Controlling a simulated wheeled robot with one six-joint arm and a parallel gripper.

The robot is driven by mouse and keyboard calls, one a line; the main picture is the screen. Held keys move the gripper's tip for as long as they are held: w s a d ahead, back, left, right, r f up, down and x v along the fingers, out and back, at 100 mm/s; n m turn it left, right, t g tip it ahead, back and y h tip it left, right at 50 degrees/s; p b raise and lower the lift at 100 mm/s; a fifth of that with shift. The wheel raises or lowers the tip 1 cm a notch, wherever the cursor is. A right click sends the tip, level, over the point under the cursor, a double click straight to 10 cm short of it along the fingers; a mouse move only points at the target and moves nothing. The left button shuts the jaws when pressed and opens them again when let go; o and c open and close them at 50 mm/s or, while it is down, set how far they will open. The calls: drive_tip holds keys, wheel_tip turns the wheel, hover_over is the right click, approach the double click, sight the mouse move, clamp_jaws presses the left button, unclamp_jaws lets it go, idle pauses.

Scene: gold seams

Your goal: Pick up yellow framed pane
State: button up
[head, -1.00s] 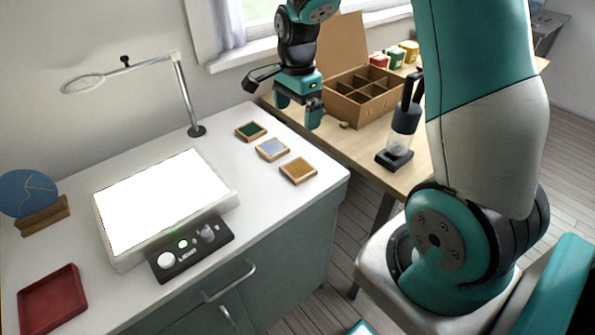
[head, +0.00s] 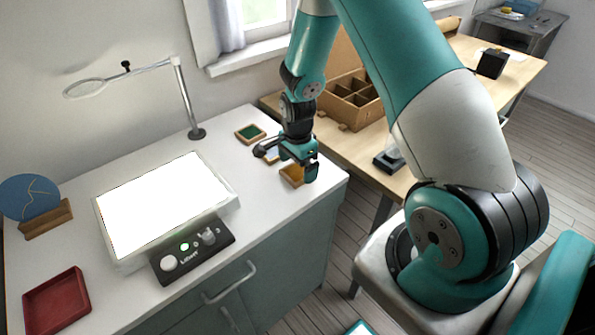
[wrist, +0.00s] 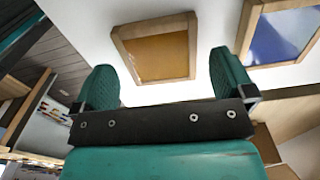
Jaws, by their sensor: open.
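The yellow framed pane (head: 291,176) lies flat near the right front corner of the white counter, partly hidden by my gripper in the head view. In the wrist view the pane (wrist: 158,56) shows its amber face and wooden frame, just beyond my fingertips. My gripper (wrist: 168,82) is open and empty, its two teal fingers apart, with the pane's frame ahead of the gap between them. In the head view my gripper (head: 298,172) hangs over the pane; whether it touches cannot be told.
A blue framed pane (wrist: 282,32) lies beside the yellow one, and a green framed pane (head: 250,133) lies farther back. A lit light panel (head: 165,205) with a control box stands to the left. A wooden table with a divided box (head: 352,97) stands to the right.

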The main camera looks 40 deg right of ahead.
drive_tip(key=shift+f, duration=0.8)
drive_tip(key=c, duration=0.9)
drive_tip(key=shift+r, duration=0.2)
